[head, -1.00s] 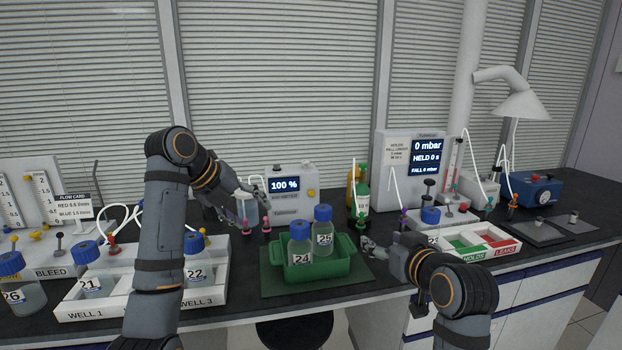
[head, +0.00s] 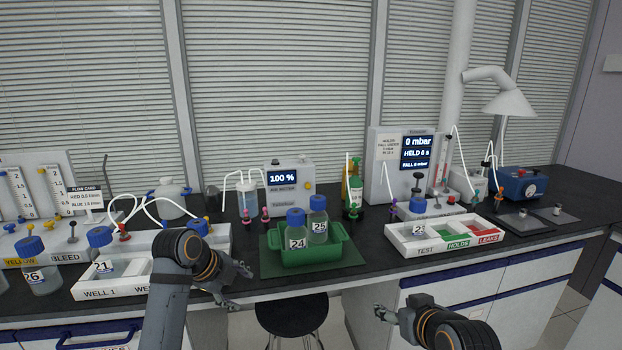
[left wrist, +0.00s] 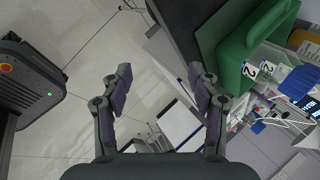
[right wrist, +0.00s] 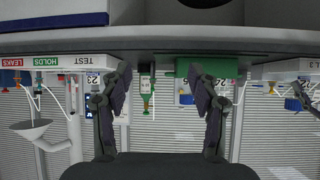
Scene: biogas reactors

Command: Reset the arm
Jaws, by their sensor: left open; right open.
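My left gripper (head: 236,284) is in front of the bench edge, left of the green tray, low near the counter's front. In the left wrist view its two fingers (left wrist: 160,90) stand apart with nothing between them. My right gripper (head: 384,314) is below and in front of the bench edge, right of the stool. In the right wrist view its fingers (right wrist: 160,90) are spread and empty. Bottles 24 (head: 296,236) and 25 (head: 318,228) stand upright in the green tray (head: 306,256). Neither gripper touches a bottle.
The white well rack (head: 112,291) with bottle 21 (head: 102,262) is at left, partly hidden by my left arm. Bottle 26 (head: 38,270) stands further left. The TEST/HOLDS/LEAKS tray (head: 425,250) holds a bottle at right. A black stool (head: 290,312) stands below the bench.

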